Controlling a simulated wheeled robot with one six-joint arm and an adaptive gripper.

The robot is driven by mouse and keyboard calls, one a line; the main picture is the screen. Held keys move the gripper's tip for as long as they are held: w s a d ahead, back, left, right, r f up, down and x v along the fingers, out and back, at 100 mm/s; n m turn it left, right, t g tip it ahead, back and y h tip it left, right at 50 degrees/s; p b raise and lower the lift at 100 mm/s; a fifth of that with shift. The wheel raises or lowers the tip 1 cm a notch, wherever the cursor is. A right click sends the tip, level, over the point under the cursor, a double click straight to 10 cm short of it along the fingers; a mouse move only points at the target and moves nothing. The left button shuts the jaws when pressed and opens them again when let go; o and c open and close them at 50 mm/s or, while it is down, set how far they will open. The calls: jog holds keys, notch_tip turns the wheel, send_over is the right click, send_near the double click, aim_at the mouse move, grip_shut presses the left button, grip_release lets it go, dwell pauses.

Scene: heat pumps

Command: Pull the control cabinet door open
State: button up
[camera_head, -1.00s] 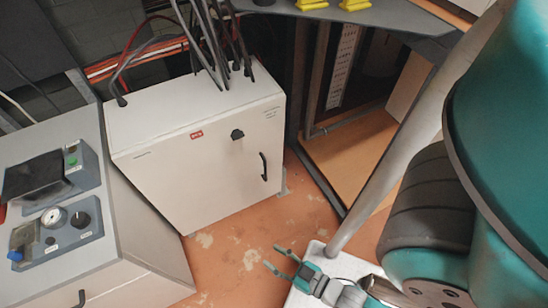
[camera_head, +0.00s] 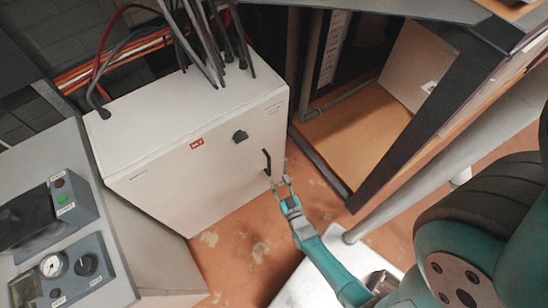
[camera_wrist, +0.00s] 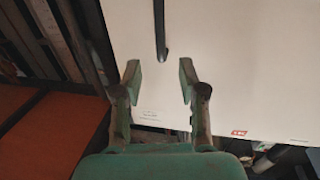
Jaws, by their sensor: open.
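The control cabinet (camera_head: 190,160) is a cream-white box with a closed front door.
A grey control desk (camera_head: 60,230) with gauges and buttons stands at the left. Black cables (camera_head: 205,45) enter the cabinet's top. A dark-framed enclosure (camera_head: 430,110) stands to the right. Worn orange floor (camera_head: 235,250) is free in front of the cabinet.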

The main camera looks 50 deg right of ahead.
aim_at(270, 163)
jog(key=x, duration=1)
jog(key=shift+w+d, duration=0.1)
jog(key=shift+w, duration=0.1)
grip_shut()
